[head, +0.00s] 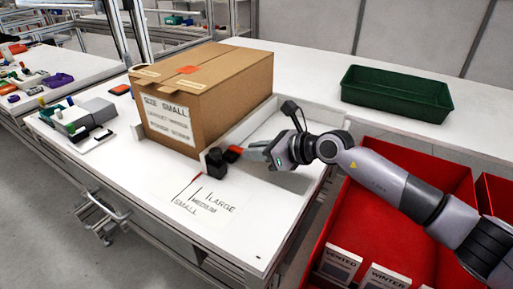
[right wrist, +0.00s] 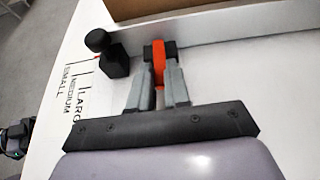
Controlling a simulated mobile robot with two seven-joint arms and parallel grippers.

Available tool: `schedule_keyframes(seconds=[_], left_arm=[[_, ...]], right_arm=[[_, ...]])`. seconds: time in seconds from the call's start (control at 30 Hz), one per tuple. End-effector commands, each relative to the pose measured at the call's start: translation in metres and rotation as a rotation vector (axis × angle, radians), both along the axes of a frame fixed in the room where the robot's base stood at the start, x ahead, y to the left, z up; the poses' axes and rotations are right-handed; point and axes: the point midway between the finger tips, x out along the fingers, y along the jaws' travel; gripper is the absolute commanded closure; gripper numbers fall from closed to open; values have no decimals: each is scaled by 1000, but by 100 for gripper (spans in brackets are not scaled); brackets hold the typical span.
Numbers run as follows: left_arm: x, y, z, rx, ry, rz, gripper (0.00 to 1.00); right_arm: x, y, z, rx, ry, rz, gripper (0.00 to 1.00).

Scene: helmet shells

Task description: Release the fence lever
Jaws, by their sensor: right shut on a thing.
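The fence lever (head: 234,154) is a small red-orange piece beside a black block with a round knob (head: 215,162). Both sit at the near end of the white fence (head: 238,127). My right gripper (head: 250,153) comes in from the right and is shut on the lever. In the right wrist view, the red lever (right wrist: 158,52) stands between the two grey fingers (right wrist: 158,80), its lower part hidden by them. The black knob block (right wrist: 112,55) is left of the fingers, apart from them.
A cardboard box (head: 205,95) marked SIZE SMALL stands against the fence's left side. SMALL, MEDIUM and LARGE marks (head: 200,200) are on the white table (head: 245,225). A green tray (head: 397,95) lies behind. Red bins (head: 345,225) are at the right, below my right arm.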

Motion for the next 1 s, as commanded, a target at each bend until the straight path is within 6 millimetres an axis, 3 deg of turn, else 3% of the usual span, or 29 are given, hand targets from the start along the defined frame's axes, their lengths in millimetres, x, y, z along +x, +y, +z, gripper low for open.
schedule_keyframes(seconds=[0.13,0.4,1.0], left_arm=[[1,1,25,7,-13,-2,17],[-4,11,43,35,-18,2,17],[-8,15,51,47,-16,9,17]], right_arm=[[1,1,12,-52,37,1,100],[4,5,22,-179,129,0,100],[12,16,34,-445,322,-1,100]])
